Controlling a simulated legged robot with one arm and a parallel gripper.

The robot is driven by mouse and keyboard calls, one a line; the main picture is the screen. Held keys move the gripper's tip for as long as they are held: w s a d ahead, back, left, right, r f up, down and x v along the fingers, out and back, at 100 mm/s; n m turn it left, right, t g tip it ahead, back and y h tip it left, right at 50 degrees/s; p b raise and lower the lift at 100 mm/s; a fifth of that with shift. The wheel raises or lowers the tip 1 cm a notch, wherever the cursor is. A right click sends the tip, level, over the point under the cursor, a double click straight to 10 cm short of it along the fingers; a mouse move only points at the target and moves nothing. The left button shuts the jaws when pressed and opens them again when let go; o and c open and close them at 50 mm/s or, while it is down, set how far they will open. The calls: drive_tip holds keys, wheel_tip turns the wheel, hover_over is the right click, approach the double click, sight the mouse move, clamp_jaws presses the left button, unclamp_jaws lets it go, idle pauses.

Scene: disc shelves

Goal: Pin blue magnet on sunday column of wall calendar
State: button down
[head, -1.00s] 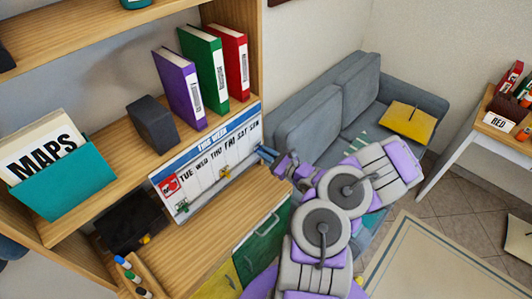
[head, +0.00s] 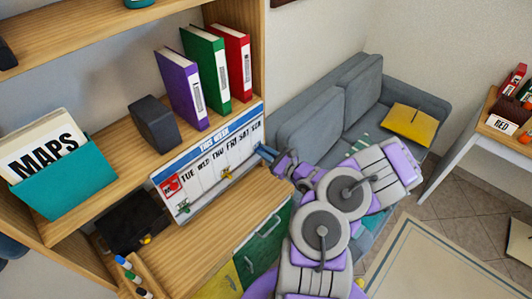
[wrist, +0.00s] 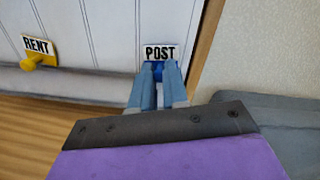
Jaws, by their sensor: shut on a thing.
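The wall calendar (head: 208,160) hangs on the shelf unit, with a "THIS WEEK" header and day columns ending in SUN at its right edge. My gripper (head: 266,153) is at the calendar's right edge, by the Sunday column. In the wrist view my gripper (wrist: 158,84) is shut on the blue magnet (wrist: 158,69), which shows between the fingertips just under a "POST" label (wrist: 160,53). The magnet is close to the calendar's lower right part; whether it touches the surface I cannot tell. A yellow magnet (wrist: 38,60) sits on a "RENT" label (wrist: 36,45) to the left.
A grey ledge (wrist: 70,83) runs along the calendar's bottom. The wooden shelf side is just right of the calendar. Purple (head: 181,88), green (head: 208,70) and red (head: 232,62) binders stand above. A grey sofa (head: 335,105) is to the right.

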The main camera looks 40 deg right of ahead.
drive_tip(key=c, duration=1.1)
unclamp_jaws()
drive_tip(key=shift+o, duration=0.2)
drive_tip(key=s+d+p, duration=0.3)
drive_tip(key=s, duration=1.4)
drive_tip(key=shift+d+p, duration=0.15)
drive_tip(key=shift+p, duration=0.15)
